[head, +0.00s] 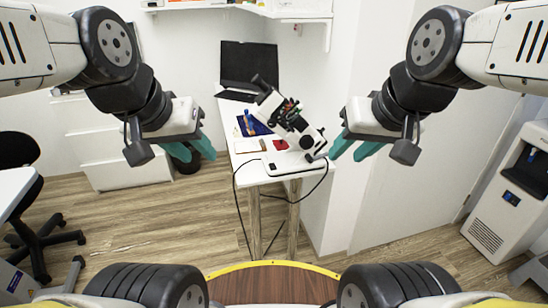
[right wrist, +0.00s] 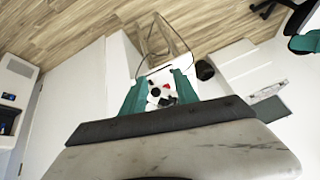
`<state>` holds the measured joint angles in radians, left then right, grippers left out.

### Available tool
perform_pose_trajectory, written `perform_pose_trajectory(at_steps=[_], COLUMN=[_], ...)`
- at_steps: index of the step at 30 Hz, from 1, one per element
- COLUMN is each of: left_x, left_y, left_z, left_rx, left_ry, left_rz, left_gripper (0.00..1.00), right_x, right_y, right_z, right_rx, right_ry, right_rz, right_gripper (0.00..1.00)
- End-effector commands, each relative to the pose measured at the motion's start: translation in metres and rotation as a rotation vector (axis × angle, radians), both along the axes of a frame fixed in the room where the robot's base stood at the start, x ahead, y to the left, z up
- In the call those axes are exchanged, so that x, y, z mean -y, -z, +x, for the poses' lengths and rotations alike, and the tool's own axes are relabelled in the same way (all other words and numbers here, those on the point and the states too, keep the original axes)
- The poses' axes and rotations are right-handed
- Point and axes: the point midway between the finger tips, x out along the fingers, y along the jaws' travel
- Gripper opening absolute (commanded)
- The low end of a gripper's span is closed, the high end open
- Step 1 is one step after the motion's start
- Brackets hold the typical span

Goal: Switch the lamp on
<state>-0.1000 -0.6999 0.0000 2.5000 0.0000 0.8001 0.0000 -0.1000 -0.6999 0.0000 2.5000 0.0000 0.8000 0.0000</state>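No separate lamp shows in either view. A white and black microscope (head: 287,117) stands on the narrow white table in the middle of the head view. Its white base has a small dark patch at the front; I cannot tell whether it is a switch. It also shows in part between the fingers in the right wrist view (right wrist: 164,101), some way beyond them. My left gripper (head: 198,158) is open and empty, in the air left of the table. My right gripper (head: 350,154) is open and empty, in the air right of the microscope; it also shows in the right wrist view (right wrist: 158,90).
A black laptop (head: 248,66) stands at the table's back. A dark blue mat (head: 254,127) and small items lie left of the microscope. Black cables hang from the table's front. A black chair (head: 40,215) is at left, a water dispenser (head: 510,195) at right. Open floor lies between.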

Motion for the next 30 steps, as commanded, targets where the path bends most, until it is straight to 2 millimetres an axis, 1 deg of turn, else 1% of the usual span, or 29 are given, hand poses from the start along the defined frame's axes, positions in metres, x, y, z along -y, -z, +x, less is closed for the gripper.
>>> perform_pose_trajectory(at_steps=[9, 10, 13, 15, 16, 17, 20, 23, 24, 26, 27, 29, 30], left_x=[0.000, 0.000, 0.000, 0.000, 0.000, 0.000, 0.000, 0.000, 0.000, 0.000, 0.000, 0.000, 0.000], left_y=[0.000, 0.000, 0.000, 0.000, 0.000, 0.000, 0.000, 0.000, 0.000, 0.000, 0.000, 0.000, 0.000], left_z=[0.000, 0.000, 0.000, 0.000, 0.000, 0.000, 0.000, 0.000, 0.000, 0.000, 0.000, 0.000, 0.000], left_rx=[0.000, 0.000, 0.000, 0.000, 0.000, 0.000, 0.000, 0.000, 0.000, 0.000, 0.000, 0.000, 0.000], left_ry=[0.000, 0.000, 0.000, 0.000, 0.000, 0.000, 0.000, 0.000, 0.000, 0.000, 0.000, 0.000, 0.000], left_rz=[0.000, 0.000, 0.000, 0.000, 0.000, 0.000, 0.000, 0.000, 0.000, 0.000, 0.000, 0.000, 0.000], left_gripper=[0.36, 0.36, 0.36, 0.36, 0.36, 0.36, 0.36, 0.36, 0.36, 0.36, 0.36, 0.36, 0.36], right_x=[0.000, 0.000, 0.000, 0.000, -0.001, -0.001, -0.003, -0.006, -0.007, -0.009, -0.011, -0.014, -0.016], right_y=[0.000, 0.000, 0.000, 0.000, 0.000, 0.001, 0.003, 0.007, 0.010, 0.014, 0.017, 0.024, 0.029], right_z=[0.000, 0.000, 0.003, 0.011, 0.016, 0.022, 0.053, 0.092, 0.109, 0.133, 0.148, 0.171, 0.186], right_rx=[0.000, 0.000, 0.002, 0.011, 0.016, 0.023, 0.059, 0.110, 0.130, 0.163, 0.187, 0.219, 0.241], right_ry=[0.000, 0.000, 0.000, -0.001, -0.001, -0.001, -0.004, -0.008, -0.011, -0.017, -0.020, -0.024, -0.028], right_rz=[0.000, 0.000, -0.001, -0.003, -0.005, -0.007, -0.015, -0.027, -0.031, -0.038, -0.042, -0.047, -0.049], right_gripper=[0.36, 0.34, 0.15, 0.01, 0.00, 0.00, 0.00, 0.00, 0.00, 0.00, 0.00, 0.00, 0.00])
